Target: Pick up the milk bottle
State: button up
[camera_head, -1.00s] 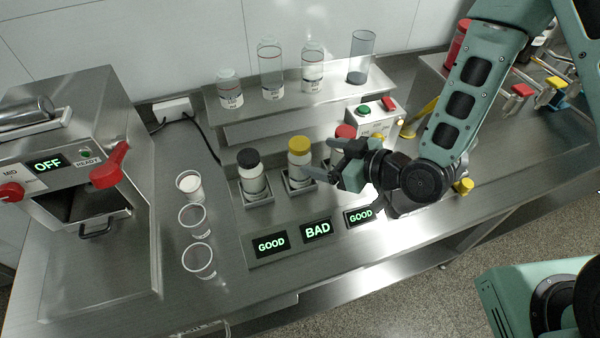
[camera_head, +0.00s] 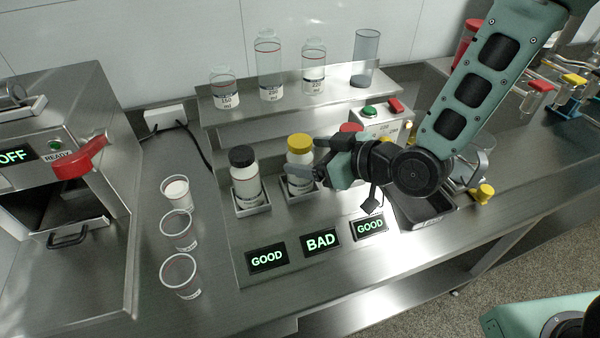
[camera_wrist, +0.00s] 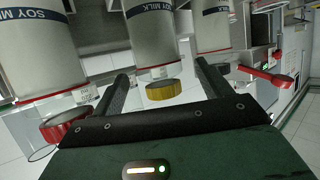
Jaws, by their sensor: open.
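Three capped bottles stand in a row in square holders: a black-capped one (camera_head: 246,184), a yellow-capped one (camera_head: 300,160) and a red-capped one (camera_head: 350,128) mostly hidden behind my gripper. My gripper (camera_head: 311,157) is open and empty, its fingers pointing left beside the yellow-capped bottle. In the wrist view the bottles appear upside down. The yellow-capped bottle (camera_wrist: 157,50) shows between the open fingers, ahead of them, with "MILK" on its label. The red-capped bottle (camera_wrist: 38,50) at left reads "SOY MI".
Lit signs stand before the holders: GOOD (camera_head: 267,259), BAD (camera_head: 321,241), GOOD (camera_head: 370,226). Plastic cups (camera_head: 181,274) stand at left near a machine with a red handle (camera_head: 82,160). A raised shelf (camera_head: 330,95) with glass bottles is behind. A dark tray (camera_head: 424,210) lies right of the signs.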

aim_at(293, 154)
jog(key=x, duration=0.2)
jog(key=b+x, duration=0.1)
jog(key=x, duration=0.2)
jog(key=shift+f, duration=0.3)
jog(key=c, duration=1.2)
